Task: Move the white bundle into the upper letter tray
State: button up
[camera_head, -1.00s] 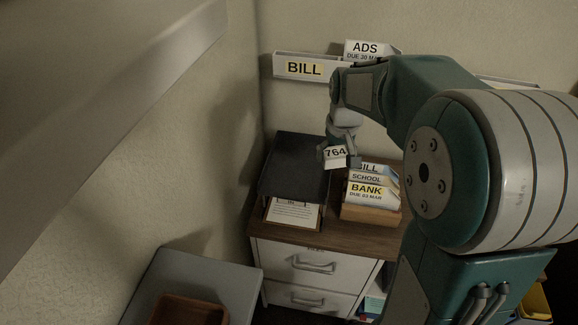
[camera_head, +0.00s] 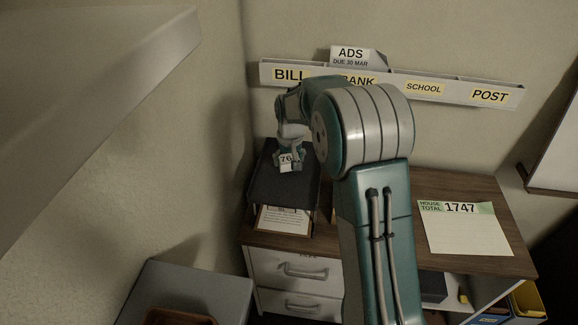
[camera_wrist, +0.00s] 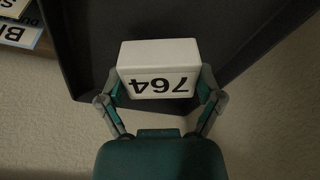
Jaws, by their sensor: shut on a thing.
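The white bundle (camera_wrist: 158,62), marked 764, is held between the two fingers of my gripper (camera_wrist: 160,92) in the wrist view. In the head view the bundle (camera_head: 287,163) and my gripper (camera_head: 289,158) are over the dark upper letter tray (camera_head: 265,188). The tray's dark floor and rim (camera_wrist: 82,60) lie behind the bundle in the wrist view. I cannot tell whether the bundle touches the tray floor. Below the upper tray, a lower level holds a printed sheet (camera_head: 284,219).
A wall rack (camera_head: 390,84) with labelled slots holds an ADS envelope (camera_head: 352,58). A HOUSE TOTAL 1747 sheet (camera_head: 465,233) lies on the wooden desk top (camera_head: 490,190). The wall stands close to the tray's left. My arm hides the desk's middle.

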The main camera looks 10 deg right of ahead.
jog(key=shift+f, duration=1.25)
jog(key=shift+a, duration=0.1)
jog(key=o, duration=0.7)
jog(key=shift+f, duration=0.1)
